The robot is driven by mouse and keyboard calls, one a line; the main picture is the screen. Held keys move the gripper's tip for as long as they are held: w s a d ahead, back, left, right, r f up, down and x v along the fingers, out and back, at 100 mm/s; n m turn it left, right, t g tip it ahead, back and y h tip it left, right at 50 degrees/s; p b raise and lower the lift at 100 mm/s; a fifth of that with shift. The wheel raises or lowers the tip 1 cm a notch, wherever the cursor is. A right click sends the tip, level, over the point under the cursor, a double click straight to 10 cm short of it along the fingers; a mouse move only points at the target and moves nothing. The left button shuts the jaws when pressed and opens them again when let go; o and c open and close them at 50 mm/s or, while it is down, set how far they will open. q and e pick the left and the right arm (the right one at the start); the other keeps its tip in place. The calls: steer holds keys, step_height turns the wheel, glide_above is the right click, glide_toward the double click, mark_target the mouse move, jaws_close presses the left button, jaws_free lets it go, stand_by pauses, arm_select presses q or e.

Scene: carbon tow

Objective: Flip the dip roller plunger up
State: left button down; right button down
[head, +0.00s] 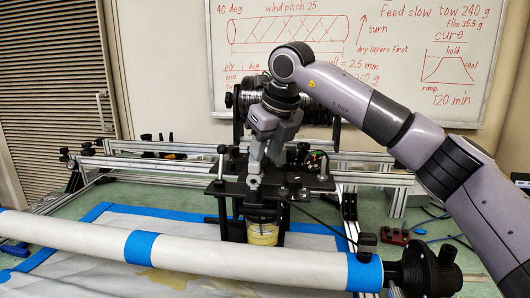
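A black dip unit (215,187) stands on the metal rail frame behind the long white tube. A clear cup (262,232) with yellow liquid hangs at its front. My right gripper (254,181) comes down from above, with its fingertips just over the top of the unit above the cup. The gripper covers the middle of the unit, so I cannot clearly make out the dip roller plunger. I cannot tell whether the fingers are closed on a part there. My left gripper is not in view.
The white tube (200,253) with blue tape bands crosses the front, ending in a black chuck (433,270) at right. Black-knobbed posts (222,150) flank the unit. A red box (395,236) and cables lie on the green table at right. A whiteboard (355,60) stands behind.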

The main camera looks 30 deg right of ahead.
steer(key=shift+r+p, duration=0.35)
steer(key=shift+r, duration=0.05)
step_height(320, 180, up, 11)
steer(key=p, duration=0.9)
steer(key=shift+w, duration=0.1)
steer(key=c, duration=0.7)
jaws_free()
steer(key=shift+c, duration=0.2)
steer(key=shift+f, duration=0.1)
steer(key=v, duration=0.7)
